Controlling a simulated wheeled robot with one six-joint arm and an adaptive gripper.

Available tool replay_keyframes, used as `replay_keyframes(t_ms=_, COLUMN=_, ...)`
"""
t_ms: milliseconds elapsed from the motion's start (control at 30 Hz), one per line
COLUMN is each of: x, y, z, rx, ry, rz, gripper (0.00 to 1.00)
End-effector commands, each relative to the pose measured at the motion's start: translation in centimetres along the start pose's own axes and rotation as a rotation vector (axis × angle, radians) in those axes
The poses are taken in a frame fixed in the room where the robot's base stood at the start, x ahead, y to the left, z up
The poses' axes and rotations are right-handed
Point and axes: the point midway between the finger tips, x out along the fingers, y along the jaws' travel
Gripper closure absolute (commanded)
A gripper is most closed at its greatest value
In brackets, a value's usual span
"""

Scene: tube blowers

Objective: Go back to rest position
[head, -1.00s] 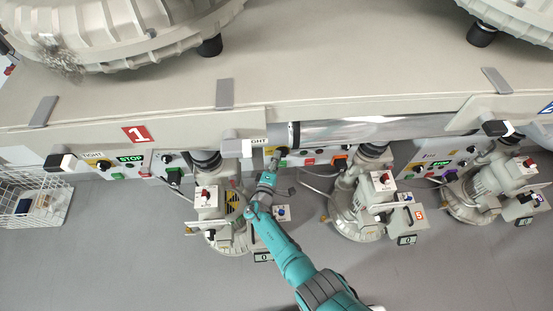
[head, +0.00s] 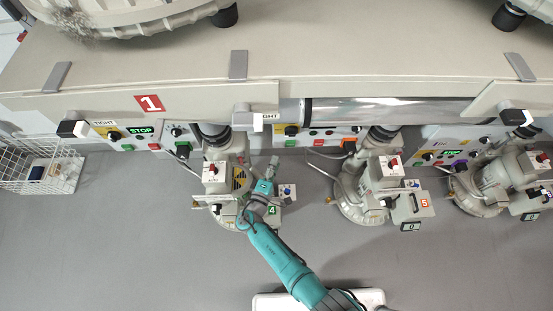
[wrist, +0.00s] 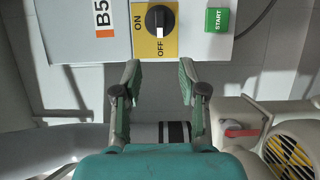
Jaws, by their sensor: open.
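My gripper (wrist: 160,85) is open and empty in the wrist view, its two fingers apart below a control panel (wrist: 195,40). The panel carries a black rotary knob (wrist: 160,20) on a yellow ON/OFF plate, with its white mark toward OFF. A green START button (wrist: 218,19) is to the right of the knob. In the head view my gripper (head: 274,161) is small, in front of the panel and its yellow knob plate (head: 290,131), apart from them. My teal arm reaches up from the bottom centre.
A blower unit (head: 222,175) stands close to the left of my gripper, with another blower (head: 365,190) to the right. A wire basket (head: 65,180) is at the far left. The grey floor (head: 130,250) in front is clear.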

Motion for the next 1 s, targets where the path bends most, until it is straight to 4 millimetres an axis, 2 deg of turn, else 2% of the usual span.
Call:
replay_keyframes(t_ms=500, x=0.0, y=0.0, z=0.0, rx=0.001, ry=-0.001, rz=0.0, gripper=0.58)
replay_keyframes(t_ms=600, x=-0.1, y=-0.5, z=0.7, rx=0.003, ry=-0.005, rz=-0.015, gripper=0.58)
replay_keyframes(t_ms=667, x=-0.2, y=-1.3, z=1.9, rx=0.006, ry=-0.01, rz=-0.041, gripper=0.58)
replay_keyframes(t_ms=767, x=-0.9, y=-3.4, z=5.1, rx=0.024, ry=-0.021, rz=-0.121, gripper=0.58)
replay_keyframes(t_ms=900, x=-3.0, y=-6.9, z=10.9, rx=0.077, ry=-0.038, rz=-0.273, gripper=0.58)
replay_keyframes(t_ms=1000, x=-5.0, y=-8.8, z=14.6, rx=0.131, ry=-0.043, rz=-0.376, gripper=0.58)
